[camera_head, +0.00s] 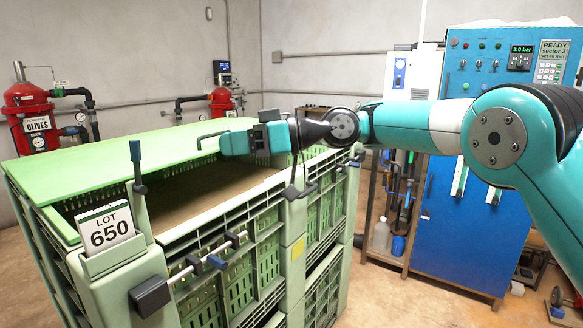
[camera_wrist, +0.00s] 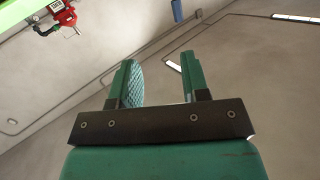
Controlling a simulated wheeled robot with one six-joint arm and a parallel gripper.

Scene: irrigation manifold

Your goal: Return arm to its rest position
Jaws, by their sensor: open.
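My arm reaches in from the right in the head view, teal with dark joints. My gripper (camera_head: 232,143) is above the green slatted crate (camera_head: 240,275), near its top rim. In the wrist view my gripper (camera_wrist: 160,82) shows two teal fingers standing apart with nothing between them. The wrist view looks up past the fingers at the grey wall and ceiling. The crate has a green lid panel (camera_head: 105,168) lying over its far part. The near part of its top is open onto a brown inside surface.
A "LOT 650" card (camera_head: 105,227) sits in a holder at the crate's near corner. A rod with dark ends (camera_head: 205,266) runs along its front. Red filter tanks (camera_head: 28,118) stand behind at left. A blue control cabinet (camera_head: 465,225) and a shelf rack (camera_head: 385,225) stand at right.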

